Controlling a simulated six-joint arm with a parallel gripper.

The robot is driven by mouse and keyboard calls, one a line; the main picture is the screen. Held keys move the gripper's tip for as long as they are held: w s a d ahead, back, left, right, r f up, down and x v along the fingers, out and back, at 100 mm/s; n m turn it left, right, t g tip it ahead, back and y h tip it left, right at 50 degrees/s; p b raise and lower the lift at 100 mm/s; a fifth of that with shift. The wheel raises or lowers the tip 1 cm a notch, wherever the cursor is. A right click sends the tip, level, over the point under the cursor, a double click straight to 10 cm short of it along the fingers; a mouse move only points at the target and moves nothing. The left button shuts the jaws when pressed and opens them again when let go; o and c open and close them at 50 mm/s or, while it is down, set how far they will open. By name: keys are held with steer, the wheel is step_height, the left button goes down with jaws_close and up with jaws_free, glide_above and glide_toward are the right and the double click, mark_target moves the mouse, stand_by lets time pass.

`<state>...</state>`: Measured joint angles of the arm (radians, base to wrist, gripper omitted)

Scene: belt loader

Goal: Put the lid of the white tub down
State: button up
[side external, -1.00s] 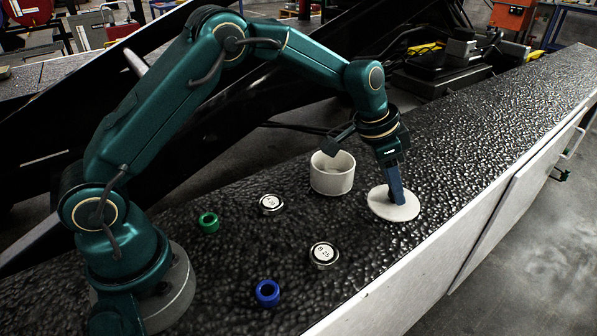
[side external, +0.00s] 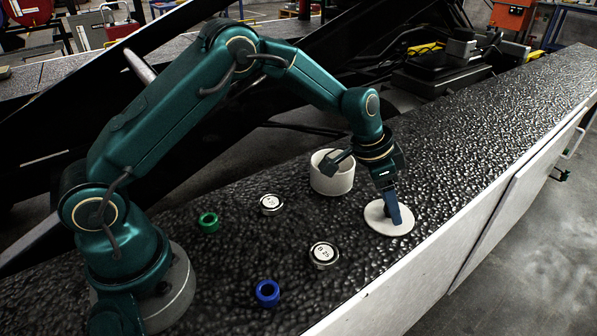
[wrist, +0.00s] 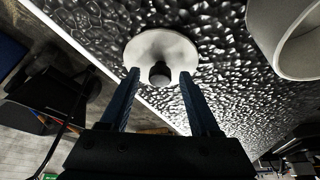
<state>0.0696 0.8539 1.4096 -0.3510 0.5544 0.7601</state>
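The white lid (side external: 373,217), a flat round disc, lies on the dark bumpy surface to the right of the tub in the side view, seemingly flat on it. In the wrist view the lid (wrist: 138,50) shows a dark knob (wrist: 160,73) at its middle. My gripper (side external: 393,217) is low over the lid. In the wrist view my gripper's blue fingers (wrist: 159,72) are apart, one on each side of the knob with visible gaps. The white tub (side external: 332,183) stands upright and open beside the lid.
A green ring (side external: 208,222), a blue ring (side external: 267,293) and two round silver pieces with white tops (side external: 271,204) (side external: 324,255) lie nearer my base. The surface's front edge (side external: 400,275) runs close to the lid. Bare surface extends to the far right.

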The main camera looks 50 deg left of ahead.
steer(key=v, duration=1.2)
steer(key=s+a+r+n+y, duration=0.1)
steer(key=s+r+n, duration=0.15)
steer(key=s, duration=0.35)
steer(key=s+a+r+n, duration=0.1)
steer(key=s+r, duration=0.2)
steer(key=s, duration=0.2)
steer(key=s+a+f+n+t+y, duration=0.1)
steer(key=s+a+f+n, duration=0.1)
steer(key=s, duration=0.9)
steer(key=shift+s+f+n+t, duration=0.15)
steer(key=shift+s+n+t, duration=0.2)
steer(key=shift+n, duration=0.1)
